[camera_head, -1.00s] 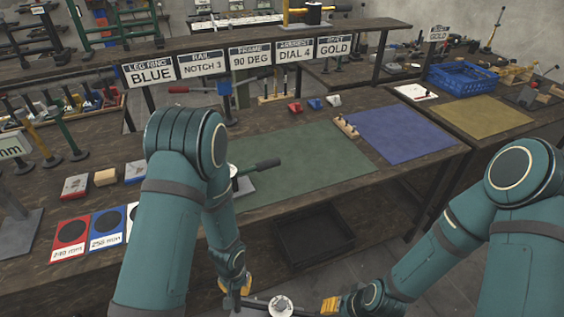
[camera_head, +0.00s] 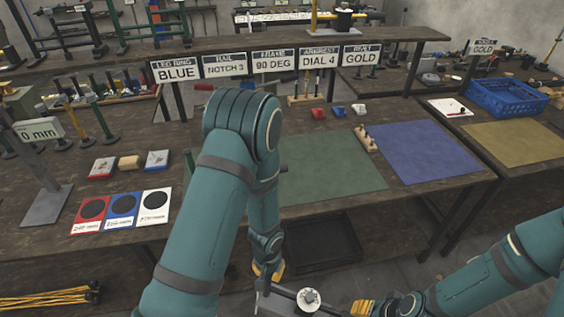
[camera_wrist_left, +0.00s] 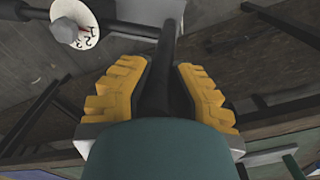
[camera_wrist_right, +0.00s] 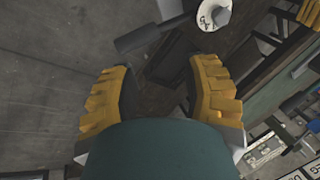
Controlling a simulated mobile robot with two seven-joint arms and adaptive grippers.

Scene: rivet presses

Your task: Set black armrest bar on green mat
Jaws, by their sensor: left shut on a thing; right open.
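The black armrest bar (camera_wrist_left: 155,75) is in my left gripper (camera_wrist_left: 162,75), shut on it between yellow fingers. A white numbered dial (camera_head: 308,299) is on the bar; the dial also shows in the left wrist view (camera_wrist_left: 75,25). In the head view my left gripper (camera_head: 268,272) is low, in front of the bench edge. My right gripper (camera_wrist_right: 162,80) is open and empty; the bar's dark end (camera_wrist_right: 140,38) shows beyond its fingertips. The green mat (camera_head: 335,170) lies on the bench above the held bar in the picture, its left part hidden by my left arm.
A blue mat (camera_head: 425,150) lies right of the green mat, with a small wooden block (camera_head: 365,140) with pegs between them. Red, blue and white cards (camera_head: 123,205) lie at the left. A shelf with signs (camera_head: 275,62) spans the back. The visible green mat surface is mostly clear.

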